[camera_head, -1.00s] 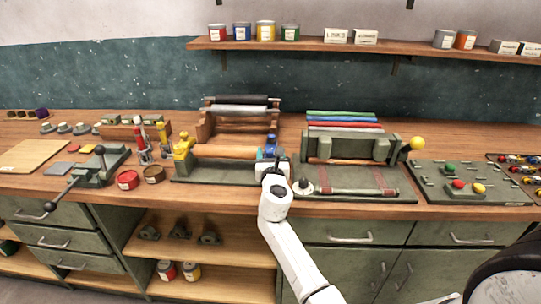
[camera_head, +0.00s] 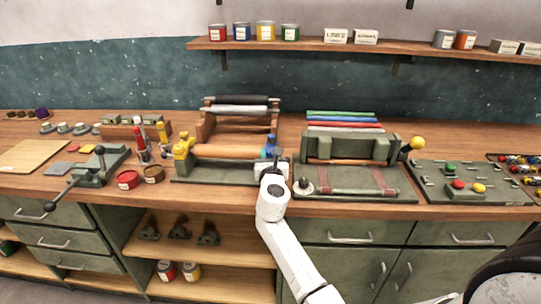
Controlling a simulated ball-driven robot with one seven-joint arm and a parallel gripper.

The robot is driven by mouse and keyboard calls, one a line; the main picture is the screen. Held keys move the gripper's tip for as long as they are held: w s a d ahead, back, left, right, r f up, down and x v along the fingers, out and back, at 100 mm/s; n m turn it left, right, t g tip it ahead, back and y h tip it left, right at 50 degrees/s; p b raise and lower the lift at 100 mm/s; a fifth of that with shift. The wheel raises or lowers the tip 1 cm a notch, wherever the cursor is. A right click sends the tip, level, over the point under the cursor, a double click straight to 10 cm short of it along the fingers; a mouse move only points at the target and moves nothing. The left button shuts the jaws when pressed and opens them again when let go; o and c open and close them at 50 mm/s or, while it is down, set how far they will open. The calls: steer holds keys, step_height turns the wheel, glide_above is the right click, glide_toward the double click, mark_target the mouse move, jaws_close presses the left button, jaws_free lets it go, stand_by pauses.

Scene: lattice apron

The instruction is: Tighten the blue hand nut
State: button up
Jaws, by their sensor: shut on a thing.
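The blue hand nut (camera_head: 270,146) is at the right end of the copper-coloured roller (camera_head: 232,151), on the green-grey machine near the middle of the bench. My gripper (camera_head: 270,162) is at the nut from the front and is shut on it. My white wrist hides the lower part of the nut and the fingertips. A matching yellow nut (camera_head: 183,147) sits at the roller's left end.
A rack with dark and white rollers (camera_head: 240,108) is behind. The wooden front edge is mostly clear.

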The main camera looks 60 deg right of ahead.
steer(key=m+g, duration=0.1)
steer(key=m+g+h+b, duration=0.1)
steer(key=shift+w+a+f+g, duration=0.1)
steer(key=shift+w+f+g, duration=0.05)
steer(key=shift+w+g, duration=0.25)
steer(key=shift+m+g+h+b, duration=0.65)
steer(key=shift+m+g, duration=0.55)
steer(key=shift+g, duration=0.7)
steer(key=o, duration=1)
steer(key=shift+o, duration=0.2)
steer(key=shift+a, duration=0.15)
steer(key=s+a, duration=0.1)
steer(key=a, duration=0.9)
steer(key=shift+a+b, duration=0.3)
steer(key=shift+b, duration=0.1)
